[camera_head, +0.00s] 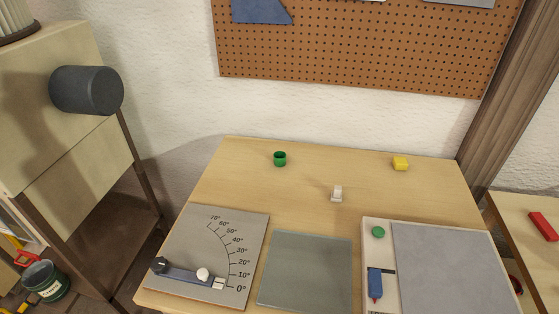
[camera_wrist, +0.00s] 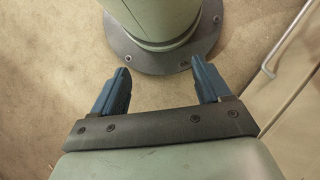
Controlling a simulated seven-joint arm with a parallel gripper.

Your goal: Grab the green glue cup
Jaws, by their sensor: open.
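The green glue cup (camera_head: 280,159) is a small open cup standing upright near the back left of the wooden table. It is not in the wrist view. My gripper (camera_wrist: 162,82) shows only in the wrist view, with its two blue-padded fingers spread apart and nothing between them. It is away from the table, over a beige floor beside my own green base column. No part of the arm shows in the head view.
The wooden table (camera_head: 231,178) also holds a yellow block (camera_head: 400,163), a small white piece (camera_head: 337,194), an angle gauge plate (camera_head: 212,250), a grey-green mat (camera_head: 306,271) and a panel with a green button (camera_head: 378,232). The table around the cup is clear.

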